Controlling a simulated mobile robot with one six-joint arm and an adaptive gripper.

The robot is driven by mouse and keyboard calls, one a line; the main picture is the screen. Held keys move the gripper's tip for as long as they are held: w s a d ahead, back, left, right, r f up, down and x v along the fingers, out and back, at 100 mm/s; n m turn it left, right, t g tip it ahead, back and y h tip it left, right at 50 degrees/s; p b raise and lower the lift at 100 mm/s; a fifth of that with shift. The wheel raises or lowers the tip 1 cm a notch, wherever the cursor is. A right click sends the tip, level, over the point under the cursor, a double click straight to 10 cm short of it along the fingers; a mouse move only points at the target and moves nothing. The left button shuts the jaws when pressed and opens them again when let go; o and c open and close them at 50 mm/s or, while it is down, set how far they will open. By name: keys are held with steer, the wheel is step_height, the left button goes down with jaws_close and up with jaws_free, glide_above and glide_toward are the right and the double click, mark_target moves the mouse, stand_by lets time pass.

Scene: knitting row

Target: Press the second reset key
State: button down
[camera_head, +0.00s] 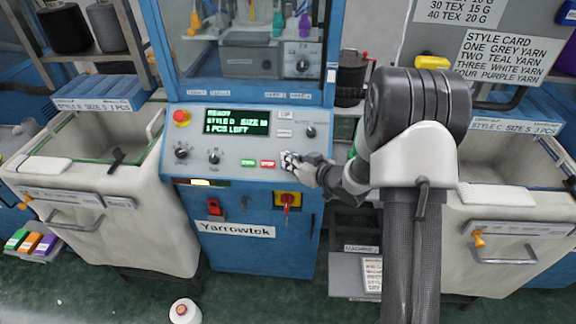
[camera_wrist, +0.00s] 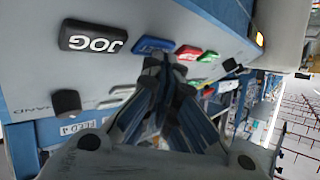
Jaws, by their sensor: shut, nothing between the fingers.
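The blue Yarrowtek machine stands in the middle of the head view, with a grey control panel (camera_head: 230,148). In its lower row are a green key (camera_head: 248,163) and a red key (camera_head: 268,163). My gripper (camera_head: 287,160) is shut and empty, at the panel just right of the red key. In the wrist view, my fingertips (camera_wrist: 166,64) are by a blue key (camera_wrist: 153,46) and the red key (camera_wrist: 188,53); touching or apart, I cannot tell. The green key (camera_wrist: 208,57) and a black JOG key (camera_wrist: 92,38) flank them. I cannot read a reset label.
The display (camera_head: 237,121) reads READY. A red emergency button (camera_head: 181,117), several knobs, a red switch (camera_head: 214,206) and a red-yellow rotary switch (camera_head: 288,199) are on the machine. Pale bins (camera_head: 150,215) stand on both sides. A white round object (camera_head: 184,311) is on the floor.

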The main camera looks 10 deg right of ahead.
stand_by(0.4)
steer(key=shift+s+a+r+p, duration=0.15)
steer(key=shift+s+r+p, duration=0.3)
steer(key=shift+r, duration=0.1)
steer(key=shift+s+a+r+p, duration=0.25)
steer(key=shift+s+r+p, duration=0.5)
steer(key=shift+r, duration=0.25)
steer(key=shift+s+a+r+p, duration=0.25)
steer(key=shift+s+r+p, duration=0.45)
steer(key=shift+r, duration=0.25)
steer(key=shift+r, duration=0.1)
steer(key=s+d+r+m+g+h, duration=0.1)
steer(key=s+d+r+h, duration=0.3)
steer(key=r, duration=0.3)
steer(key=s+d+r+m+g+h, duration=0.1)
steer(key=s+d+r+m+h, duration=0.1)
steer(key=s+r+h, duration=0.35)
steer(key=s+a+r+g+y, duration=0.1)
steer(key=s+a+g, duration=0.1)
steer(key=s, duration=1.1)
steer(key=s+a+r+g+y, duration=0.1)
steer(key=s+a+g+y, duration=0.1)
steer(key=s, duration=1.1)
steer(key=shift+a+r+m+g, duration=0.25)
steer(key=shift+a+m+g, duration=0.15)
steer(key=shift+a+g, duration=0.6)
